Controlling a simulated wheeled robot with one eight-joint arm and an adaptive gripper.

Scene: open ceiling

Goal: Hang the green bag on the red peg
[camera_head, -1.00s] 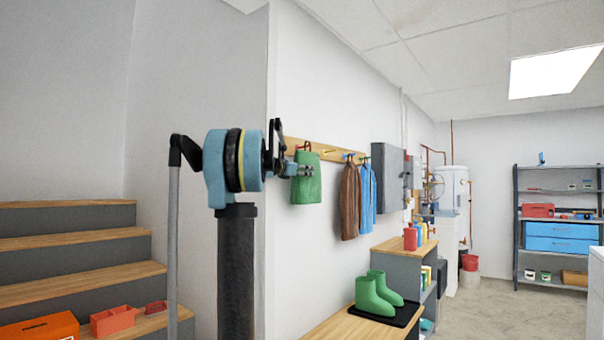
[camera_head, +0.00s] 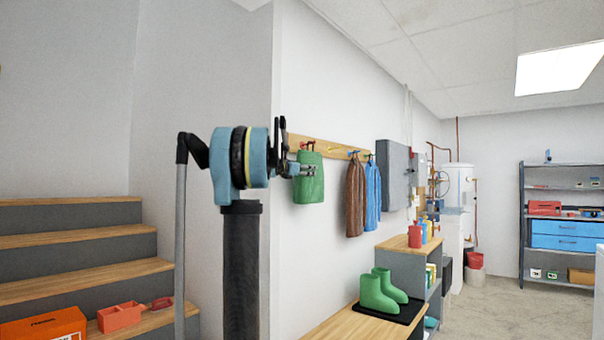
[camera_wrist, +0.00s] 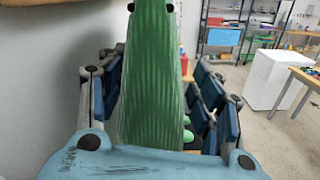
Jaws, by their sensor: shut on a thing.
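The green bag (camera_head: 309,184) is upright against the wall below the wooden peg rail. The red peg (camera_head: 307,144) shows just above the bag's top edge. I cannot tell whether the bag's loop is around the peg or only in front of it. My gripper (camera_head: 304,169) is at the bag's upper left part and is shut on it. In the wrist view the green bag (camera_wrist: 152,85) fills the middle between my dark blue fingers and hides much of what lies behind it.
The peg rail (camera_head: 335,149) carries a yellow peg (camera_head: 329,150); a brown garment (camera_head: 355,198) and a blue garment (camera_head: 372,196) hang to the right. Green boots (camera_head: 380,292) stand on a bench below. Wooden steps (camera_head: 85,253) are at left. A grey wall box (camera_head: 393,168) is farther right.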

